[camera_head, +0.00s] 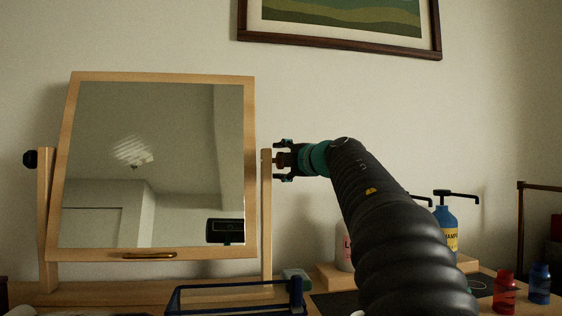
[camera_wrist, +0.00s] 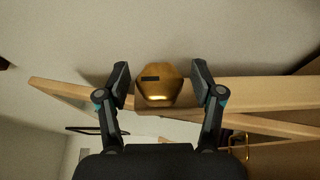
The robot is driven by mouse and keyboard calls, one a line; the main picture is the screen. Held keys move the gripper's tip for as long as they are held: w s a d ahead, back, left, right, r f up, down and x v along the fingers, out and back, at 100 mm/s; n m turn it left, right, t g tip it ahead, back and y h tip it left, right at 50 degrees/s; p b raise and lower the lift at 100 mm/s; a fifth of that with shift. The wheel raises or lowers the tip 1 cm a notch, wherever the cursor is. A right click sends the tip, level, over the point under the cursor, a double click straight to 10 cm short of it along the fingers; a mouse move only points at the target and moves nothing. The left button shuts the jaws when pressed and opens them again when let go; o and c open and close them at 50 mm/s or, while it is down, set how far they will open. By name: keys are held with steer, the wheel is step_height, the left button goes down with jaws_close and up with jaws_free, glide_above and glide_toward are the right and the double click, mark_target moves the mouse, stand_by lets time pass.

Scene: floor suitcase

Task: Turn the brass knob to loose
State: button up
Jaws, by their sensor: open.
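The brass knob (camera_wrist: 160,84) sits between my open fingertips in the wrist view, with a gap on each side. It is a faceted knob with a short dark mark on its face. In the head view my gripper (camera_head: 283,160) is beside the top of the right post (camera_head: 266,210) of the mirror stand, and the knob is mostly hidden among the fingers there. In the wrist view my gripper (camera_wrist: 160,82) has one finger left and one right of the knob. The tilting mirror (camera_head: 150,165) has a wooden frame and leans between two posts.
A black knob (camera_head: 30,159) is on the left post. A blue wire basket (camera_head: 235,298) stands in front of the mirror. A blue pump bottle (camera_head: 446,228), a red bottle (camera_head: 504,291) and a small blue bottle (camera_head: 540,284) stand at the right. A framed picture (camera_head: 340,22) hangs above.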

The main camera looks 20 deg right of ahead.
steer(key=c, duration=1.1)
steer(key=shift+f, duration=0.1)
steer(key=shift+c, duration=0.2)
